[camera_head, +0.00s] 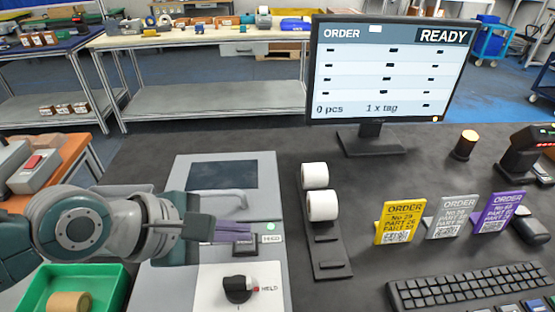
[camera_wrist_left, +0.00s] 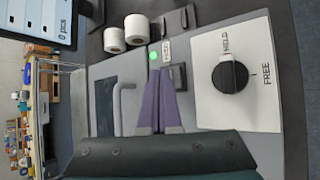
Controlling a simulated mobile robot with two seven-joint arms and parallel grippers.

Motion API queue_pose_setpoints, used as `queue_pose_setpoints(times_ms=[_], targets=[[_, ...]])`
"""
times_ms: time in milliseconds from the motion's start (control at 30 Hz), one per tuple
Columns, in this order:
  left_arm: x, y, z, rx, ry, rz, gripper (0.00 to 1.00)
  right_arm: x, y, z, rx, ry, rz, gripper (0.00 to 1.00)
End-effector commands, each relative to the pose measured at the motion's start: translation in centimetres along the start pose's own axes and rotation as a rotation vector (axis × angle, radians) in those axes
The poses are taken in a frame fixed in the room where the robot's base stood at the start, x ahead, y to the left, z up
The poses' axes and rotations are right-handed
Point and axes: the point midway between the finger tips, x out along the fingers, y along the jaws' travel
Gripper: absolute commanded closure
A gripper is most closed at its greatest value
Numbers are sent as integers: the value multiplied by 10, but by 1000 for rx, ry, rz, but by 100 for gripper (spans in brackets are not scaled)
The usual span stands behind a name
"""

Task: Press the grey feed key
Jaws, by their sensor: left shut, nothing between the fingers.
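The grey feed key (camera_head: 245,243) is a small dark key on the light grey machine (camera_head: 265,180), beside a FEED label (camera_head: 272,239) and a lit green lamp (camera_head: 270,226). The key also shows in the left wrist view (camera_wrist_left: 180,78), just off the fingertips. My left gripper (camera_head: 247,231) is shut and empty, its purple fingers (camera_wrist_left: 165,95) together and pointing at the key. Its tips are right by the key; I cannot tell whether they touch it. My right gripper is not in view.
A black knob (camera_head: 238,289) on a white plate sits in front of the key. White rolls (camera_head: 322,205) stand right of the machine. A green bin (camera_head: 110,285) is at left. Order cards (camera_head: 400,222), a keyboard (camera_head: 470,288) and a monitor (camera_head: 385,75) showing READY are at right.

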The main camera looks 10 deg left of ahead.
Motion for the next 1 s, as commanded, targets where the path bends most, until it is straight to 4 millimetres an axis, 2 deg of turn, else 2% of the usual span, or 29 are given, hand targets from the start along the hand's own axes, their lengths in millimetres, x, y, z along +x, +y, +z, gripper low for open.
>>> queue_pose_setpoints(times_ms=[1000], targets=[[6, -5, -4, -1, 0, -1, 100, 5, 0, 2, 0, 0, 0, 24]])
